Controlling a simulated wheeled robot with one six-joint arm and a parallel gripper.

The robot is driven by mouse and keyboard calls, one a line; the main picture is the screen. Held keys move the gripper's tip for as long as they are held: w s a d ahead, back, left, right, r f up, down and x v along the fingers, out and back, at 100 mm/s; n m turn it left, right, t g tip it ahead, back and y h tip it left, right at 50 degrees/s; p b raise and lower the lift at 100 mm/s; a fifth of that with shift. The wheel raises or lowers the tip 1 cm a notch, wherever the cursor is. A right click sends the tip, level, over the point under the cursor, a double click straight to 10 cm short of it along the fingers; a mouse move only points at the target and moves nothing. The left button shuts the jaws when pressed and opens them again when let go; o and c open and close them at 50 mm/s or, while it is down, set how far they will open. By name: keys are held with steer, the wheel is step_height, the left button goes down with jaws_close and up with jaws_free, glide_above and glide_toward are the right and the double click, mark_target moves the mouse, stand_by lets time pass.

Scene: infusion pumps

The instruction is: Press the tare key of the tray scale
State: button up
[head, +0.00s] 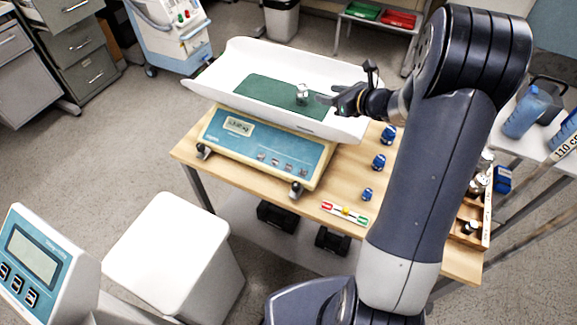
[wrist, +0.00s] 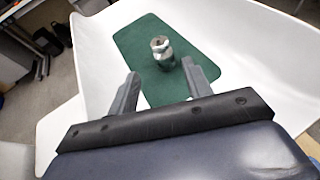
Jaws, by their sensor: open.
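The tray scale has a cream body with a blue front panel (head: 250,148), a small lit display (head: 238,125) and a row of several small keys (head: 281,164) along the lower right of the panel. The key labels are too small to read, so I cannot tell which is tare. A white curved tray (head: 225,85) tops the scale. My gripper (head: 328,98) is over the tray's right part, above and behind the keys, open with nothing held. In the wrist view, my gripper (wrist: 160,70) has its fingers apart; the keys are not in that view.
A metal weight (head: 302,95) stands on the green mat (head: 262,93) in the tray, just beyond my fingertips (wrist: 162,55). Space before the panel is clear.

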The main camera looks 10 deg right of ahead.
jaws_close()
stand_by(1.5)
